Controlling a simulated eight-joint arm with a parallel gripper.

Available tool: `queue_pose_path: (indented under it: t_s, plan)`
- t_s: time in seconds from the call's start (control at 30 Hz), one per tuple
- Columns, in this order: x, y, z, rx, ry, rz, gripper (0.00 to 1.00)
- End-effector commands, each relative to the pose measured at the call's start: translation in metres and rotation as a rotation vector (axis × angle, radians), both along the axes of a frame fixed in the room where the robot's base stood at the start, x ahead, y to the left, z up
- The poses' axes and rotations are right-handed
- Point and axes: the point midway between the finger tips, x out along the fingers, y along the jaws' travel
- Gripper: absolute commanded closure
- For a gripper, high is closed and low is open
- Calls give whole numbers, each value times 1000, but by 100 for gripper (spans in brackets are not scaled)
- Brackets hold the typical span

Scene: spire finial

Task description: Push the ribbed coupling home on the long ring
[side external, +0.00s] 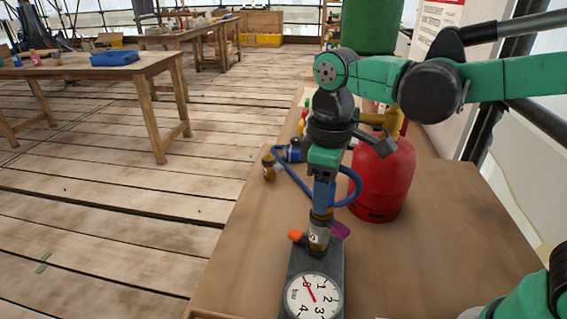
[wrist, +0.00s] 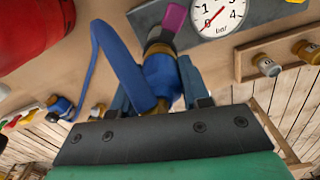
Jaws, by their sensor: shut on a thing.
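My gripper (side external: 322,196) is shut on the ribbed coupling, a blue body with a brass end and a blue hose attached. In the wrist view the coupling (wrist: 160,74) sits between the fingers of my gripper (wrist: 157,92). In the side view it points down at a pale metal ring (side external: 319,236) standing on the grey gauge block (side external: 298,262), which I take to be the long ring. Brass shows directly above the ring, and the two look in line and touching. How far the coupling is seated is hidden. A purple tab (side external: 340,229) and an orange tab (side external: 295,236) flank the ring.
A round gauge (side external: 313,292) is at the block's near end. The blue hose (side external: 353,188) loops beside my gripper, close to a red gas cylinder (side external: 378,180). The bench's right front is clear.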

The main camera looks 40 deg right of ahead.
Motion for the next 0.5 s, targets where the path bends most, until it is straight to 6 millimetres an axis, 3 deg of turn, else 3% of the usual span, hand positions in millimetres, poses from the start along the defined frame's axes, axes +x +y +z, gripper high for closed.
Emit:
queue_pose_path:
  t_s: [0.43,0.47,0.5]
  plan:
    - [0,0,-9,0,0,0,100]
    - [0,0,-9,0,0,0,54]
    - [0,0,-9,0,0,0,42]
